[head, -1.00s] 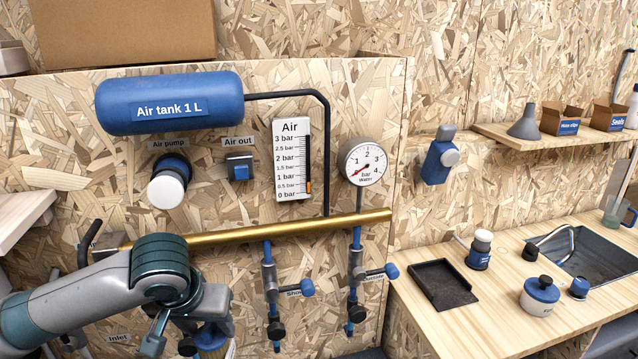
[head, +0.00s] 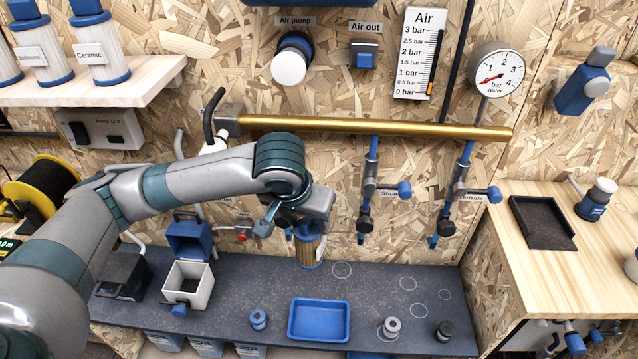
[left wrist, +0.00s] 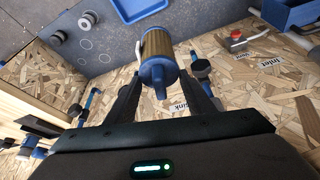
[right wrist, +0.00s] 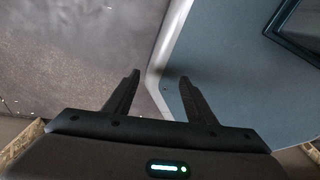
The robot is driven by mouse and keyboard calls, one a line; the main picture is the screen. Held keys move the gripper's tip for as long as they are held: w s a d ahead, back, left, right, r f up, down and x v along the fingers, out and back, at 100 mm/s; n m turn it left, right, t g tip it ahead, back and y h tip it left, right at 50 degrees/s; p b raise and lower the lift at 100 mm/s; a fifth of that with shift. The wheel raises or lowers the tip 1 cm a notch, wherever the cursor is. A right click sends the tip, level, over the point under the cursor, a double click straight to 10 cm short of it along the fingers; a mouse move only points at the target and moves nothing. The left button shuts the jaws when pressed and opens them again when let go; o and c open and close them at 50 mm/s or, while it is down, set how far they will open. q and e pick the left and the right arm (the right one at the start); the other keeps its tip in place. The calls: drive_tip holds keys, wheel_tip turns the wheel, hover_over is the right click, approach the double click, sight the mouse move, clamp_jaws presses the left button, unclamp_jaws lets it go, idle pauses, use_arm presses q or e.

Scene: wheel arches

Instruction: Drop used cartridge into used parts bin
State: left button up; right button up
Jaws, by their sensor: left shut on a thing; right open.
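The used cartridge (head: 310,250) is a brownish-yellow pleated cylinder with blue end caps. My left gripper (head: 303,222) is shut on it and holds it roughly upright above the back of the dark bench. In the left wrist view the cartridge (left wrist: 158,48) sits between the two fingers, its blue cap and nub towards the camera. Several blue bins with labels (head: 205,347) show partly under the bench's front edge; their labels are too small to read, so I cannot tell which is the used parts bin. My right gripper (right wrist: 158,80) is open and empty.
A blue tray (head: 319,320) lies on the dark bench (head: 385,290). A white box with a blue lid (head: 188,285) stands left, small fittings (head: 390,328) right. A brass pipe (head: 380,127) with hanging valves crosses the wall. Clean cartridges (head: 100,50) stand on a shelf.

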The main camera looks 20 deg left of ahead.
sight(303, 260)
use_arm(q)
drive_tip(key=s+f, duration=0.1)
drive_tip(key=f, duration=0.2)
drive_tip(key=s+f, duration=0.1)
drive_tip(key=f, duration=0.2)
drive_tip(key=s+f, duration=0.1)
drive_tip(key=f, duration=0.2)
drive_tip(key=shift+a+f, duration=0.1)
drive_tip(key=shift+f, duration=0.2)
